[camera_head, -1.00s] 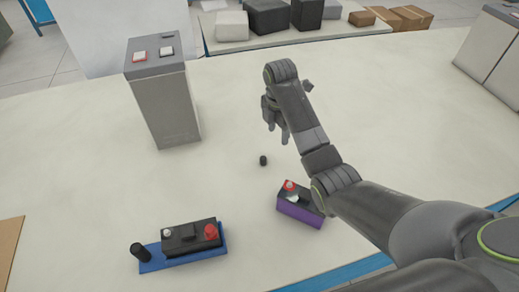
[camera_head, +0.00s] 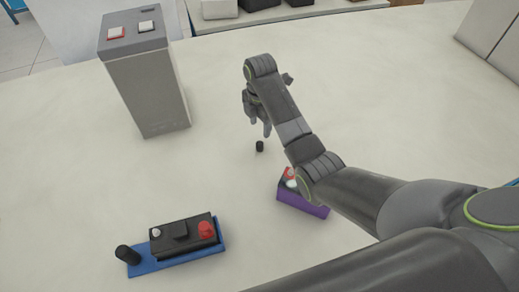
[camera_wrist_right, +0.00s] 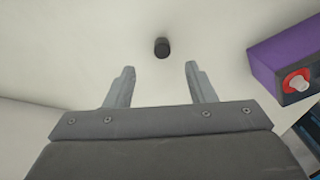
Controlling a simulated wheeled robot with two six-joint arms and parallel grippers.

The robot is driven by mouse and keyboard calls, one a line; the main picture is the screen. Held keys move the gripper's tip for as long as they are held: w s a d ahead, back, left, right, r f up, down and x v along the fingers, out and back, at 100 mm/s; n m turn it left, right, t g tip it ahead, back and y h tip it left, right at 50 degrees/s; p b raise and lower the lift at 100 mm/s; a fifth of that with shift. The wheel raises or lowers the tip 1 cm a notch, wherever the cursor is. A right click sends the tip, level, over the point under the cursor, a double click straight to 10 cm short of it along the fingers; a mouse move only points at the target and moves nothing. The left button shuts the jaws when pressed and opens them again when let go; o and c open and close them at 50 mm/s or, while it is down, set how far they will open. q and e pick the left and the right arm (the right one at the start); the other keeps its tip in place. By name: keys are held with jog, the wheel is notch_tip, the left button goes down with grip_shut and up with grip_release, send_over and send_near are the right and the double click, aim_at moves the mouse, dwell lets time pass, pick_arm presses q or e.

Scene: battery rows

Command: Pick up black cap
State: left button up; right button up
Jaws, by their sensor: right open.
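The small black cap (camera_head: 260,146) stands alone on the pale table in the head view. In the right wrist view the black cap (camera_wrist_right: 162,47) lies beyond the fingertips, about in line with the gap between them. My right gripper (camera_head: 258,128) is just behind the cap in the head view, apart from it. Its two fingers (camera_wrist_right: 160,68) are spread open with nothing between them. My left gripper is not in view.
A battery on a purple base (camera_head: 303,200) sits right of the cap, partly hidden by my right arm; its purple side (camera_wrist_right: 284,57) shows at right in the wrist view. A battery on a blue tray (camera_head: 178,259) with a black cylinder (camera_head: 128,254) is front left. A grey box (camera_head: 152,92) with buttons stands behind.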

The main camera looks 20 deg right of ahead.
aim_at(260, 143)
jog(key=shift+s+a+f+p, duration=0.1)
jog(key=shift+f+p, duration=0.2)
jog(key=shift+f, duration=1.85)
jog(key=shift+s+f+p, duration=0.1)
jog(key=shift+f+p, duration=0.15)
jog(key=shift+f, duration=1.85)
jog(key=c, duration=1)
